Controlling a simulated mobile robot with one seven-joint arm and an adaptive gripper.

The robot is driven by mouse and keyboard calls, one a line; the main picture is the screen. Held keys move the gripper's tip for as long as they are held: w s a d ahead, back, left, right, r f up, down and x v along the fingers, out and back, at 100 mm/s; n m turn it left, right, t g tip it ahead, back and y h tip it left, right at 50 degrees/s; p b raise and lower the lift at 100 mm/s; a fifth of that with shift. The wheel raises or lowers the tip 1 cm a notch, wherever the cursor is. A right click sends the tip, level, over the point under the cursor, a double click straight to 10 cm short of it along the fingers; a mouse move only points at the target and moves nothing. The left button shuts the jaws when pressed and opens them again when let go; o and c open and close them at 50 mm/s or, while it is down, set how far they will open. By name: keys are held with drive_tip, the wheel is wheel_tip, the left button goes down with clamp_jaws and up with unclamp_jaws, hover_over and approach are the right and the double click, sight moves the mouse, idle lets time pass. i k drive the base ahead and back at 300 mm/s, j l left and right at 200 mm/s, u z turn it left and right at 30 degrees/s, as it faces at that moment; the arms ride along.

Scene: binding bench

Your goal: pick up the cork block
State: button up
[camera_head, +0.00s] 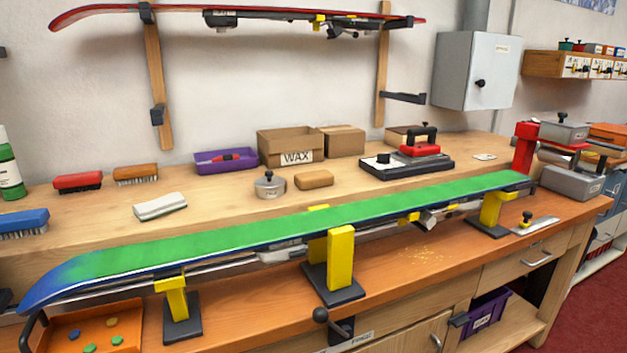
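A small tan block with rounded edges, which looks like the cork block (314,180), lies flat on the raised back shelf of the bench. It is just right of a round metal tin with a knob (270,186) and in front of the cardboard boxes, apart from both. Nothing covers it from this view. My gripper is not in view.
A green ski (290,227) lies across yellow supports (341,255) in front of the block. A wax box (290,146) and purple tray (225,161) stand behind; a red iron (420,150) is right.

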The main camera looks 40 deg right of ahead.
sight(323, 178)
drive_tip(key=j+z, duration=0.1)
drive_tip(key=z, duration=0.35)
drive_tip(key=j+z, duration=0.15)
drive_tip(key=z, duration=0.3)
drive_tip(key=i+j+z, duration=0.1)
drive_tip(key=i+z, duration=0.2)
drive_tip(key=i, duration=0.95)
